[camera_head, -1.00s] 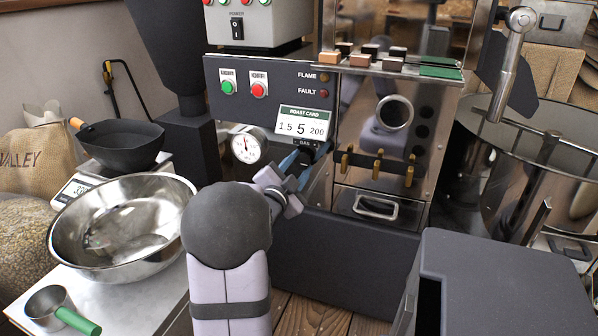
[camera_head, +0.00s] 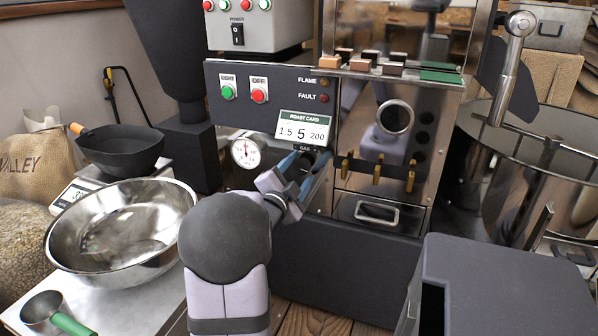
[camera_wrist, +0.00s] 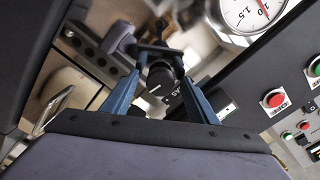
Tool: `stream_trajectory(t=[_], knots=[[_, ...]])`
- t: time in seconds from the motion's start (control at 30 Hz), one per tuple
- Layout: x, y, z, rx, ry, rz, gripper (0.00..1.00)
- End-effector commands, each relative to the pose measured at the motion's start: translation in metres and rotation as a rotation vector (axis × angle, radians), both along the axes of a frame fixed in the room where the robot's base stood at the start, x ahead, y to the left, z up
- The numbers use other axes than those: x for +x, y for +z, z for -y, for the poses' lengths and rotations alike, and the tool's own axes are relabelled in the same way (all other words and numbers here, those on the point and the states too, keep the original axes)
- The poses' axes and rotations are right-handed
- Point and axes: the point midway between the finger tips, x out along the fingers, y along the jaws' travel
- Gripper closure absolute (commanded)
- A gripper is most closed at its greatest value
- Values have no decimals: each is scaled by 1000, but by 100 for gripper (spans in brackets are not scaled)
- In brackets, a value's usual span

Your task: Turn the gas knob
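The gas knob is a dark round knob below the GAS label (camera_head: 305,149) on the roaster's front panel. In the wrist view the black knob (camera_wrist: 160,76) lies between my two blue fingers. My gripper (camera_head: 303,164) is in front of the knob, fingers spread on either side of it. In the wrist view a gap shows between the knob and the fingers of my gripper (camera_wrist: 160,92), so it looks open. A round white pressure gauge (camera_head: 246,151) sits left of the knob; it also shows in the wrist view (camera_wrist: 248,12). A roast card (camera_head: 302,127) reads 1.5, 5, 200.
Green (camera_head: 228,92) and red (camera_head: 260,96) push buttons sit above the gauge. Brass levers (camera_head: 377,171) and a drawer handle (camera_head: 377,212) are right of the knob. A steel bowl (camera_head: 75,235) stands at left. A dark bin (camera_head: 510,280) stands front right.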

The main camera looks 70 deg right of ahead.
Motion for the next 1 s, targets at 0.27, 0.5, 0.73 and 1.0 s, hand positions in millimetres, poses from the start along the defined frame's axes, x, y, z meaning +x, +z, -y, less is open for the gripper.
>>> stream_trajectory(t=[0.27,0.5,0.73,1.0], knots=[[0,1,-3,-1,1,0,47],[1,2,-26,1,3,-1,47],[1,2,-56,0,2,-1,47],[0,0,-73,0,0,0,47]])
